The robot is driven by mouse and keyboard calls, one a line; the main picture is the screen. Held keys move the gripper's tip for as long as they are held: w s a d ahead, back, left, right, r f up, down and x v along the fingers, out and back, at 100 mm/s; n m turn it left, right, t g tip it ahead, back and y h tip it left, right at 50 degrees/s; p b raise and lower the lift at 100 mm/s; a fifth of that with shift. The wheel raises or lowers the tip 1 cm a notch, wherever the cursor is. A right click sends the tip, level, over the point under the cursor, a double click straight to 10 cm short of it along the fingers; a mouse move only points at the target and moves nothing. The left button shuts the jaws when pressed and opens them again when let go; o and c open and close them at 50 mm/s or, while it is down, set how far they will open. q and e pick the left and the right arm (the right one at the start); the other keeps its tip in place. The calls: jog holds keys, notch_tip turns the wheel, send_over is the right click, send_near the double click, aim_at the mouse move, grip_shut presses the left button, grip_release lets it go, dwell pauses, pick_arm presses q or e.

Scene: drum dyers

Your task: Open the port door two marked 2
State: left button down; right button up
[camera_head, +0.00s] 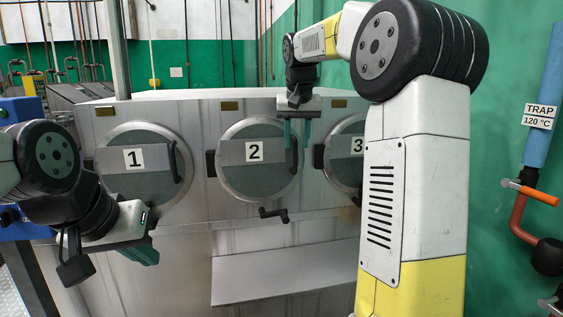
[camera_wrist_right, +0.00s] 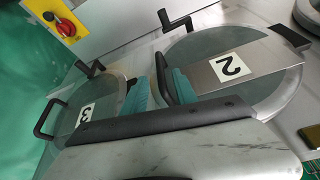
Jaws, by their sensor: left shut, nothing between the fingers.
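Port door two (camera_head: 250,182) is a round grey door with a white "2" label, and it looks closed on the steel drum front. It also shows in the right wrist view (camera_wrist_right: 250,95). Its black handle (camera_wrist_right: 162,72) is on the door's right side in the head view. My right gripper (camera_head: 297,136) is at this handle with its teal fingers apart. In the right wrist view the handle lies between the fingers (camera_wrist_right: 158,92); contact cannot be told. My left gripper (camera_head: 145,256) is shut and empty, low in front of door one.
Door one (camera_head: 130,185) stands to the left and door three (camera_head: 340,178) to the right, partly hidden by my right arm. A black crank (camera_head: 272,212) sticks out below door two. A red knob on a yellow plate (camera_wrist_right: 65,24) shows in the wrist view.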

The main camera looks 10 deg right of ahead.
aim_at(295, 155)
jog(key=shift+w+f, duration=0.4)
jog(key=shift+w, duration=0.05)
jog(key=x, duration=0.7)
jog(key=shift+c, duration=0.4)
grip_shut()
dwell(0.7)
